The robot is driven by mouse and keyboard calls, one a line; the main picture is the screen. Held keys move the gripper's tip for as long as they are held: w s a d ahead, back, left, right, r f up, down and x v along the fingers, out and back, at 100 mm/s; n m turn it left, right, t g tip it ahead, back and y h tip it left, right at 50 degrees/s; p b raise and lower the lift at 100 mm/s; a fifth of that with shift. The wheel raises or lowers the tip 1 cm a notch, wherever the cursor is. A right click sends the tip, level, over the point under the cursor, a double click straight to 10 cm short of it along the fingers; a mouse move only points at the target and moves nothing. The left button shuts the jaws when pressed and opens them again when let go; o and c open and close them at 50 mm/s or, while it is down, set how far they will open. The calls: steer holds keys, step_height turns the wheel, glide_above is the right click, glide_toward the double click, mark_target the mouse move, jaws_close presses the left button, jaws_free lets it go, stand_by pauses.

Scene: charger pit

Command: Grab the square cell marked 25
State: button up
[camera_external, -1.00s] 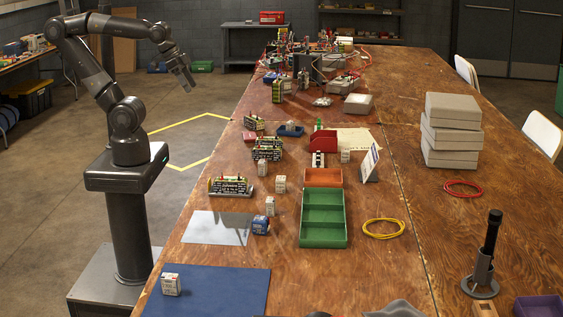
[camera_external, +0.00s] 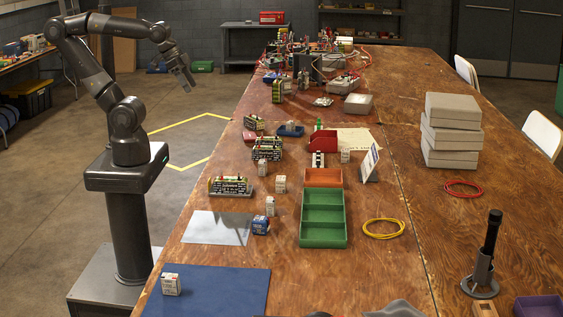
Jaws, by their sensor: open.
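Several small white box-shaped cells stand on the wooden table, and their markings are too small to read, so I cannot tell which is marked 25. One cell (camera_external: 171,284) stands on the blue mat at the front left. Others stand mid-table: one cell (camera_external: 280,183), one cell (camera_external: 262,167) and one cell (camera_external: 270,205). A blue-and-white cell (camera_external: 260,225) sits at the edge of the grey sheet. My gripper (camera_external: 188,84) is open and empty, raised in the air left of the table's far part, well away from these cells.
A green tray (camera_external: 323,243), an orange bin (camera_external: 323,178) and a red bin (camera_external: 352,141) stand mid-table. Battery-like packs (camera_external: 230,187) line the left side. Yellow cable (camera_external: 383,229), grey boxes (camera_external: 452,143) and a black post stand (camera_external: 486,260) are to the right.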

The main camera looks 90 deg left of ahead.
steer(key=g, duration=0.6)
glide_above(262, 161)
steer(key=d, duration=0.1)
step_height(262, 161, down, 23)
steer(key=shift+s+f, duration=0.1)
steer(key=shift+f, duration=0.1)
step_height(262, 161, down, 6)
steer(key=shift+a, duration=0.1)
steer(key=shift+w+a+f, duration=0.1)
steer(key=shift+a+f, duration=0.1)
steer(key=shift+f, duration=1.15)
steer(key=shift+w+a+f, duration=0.1)
steer(key=shift+a+f, duration=0.05)
steer(key=shift+f, duration=1.2)
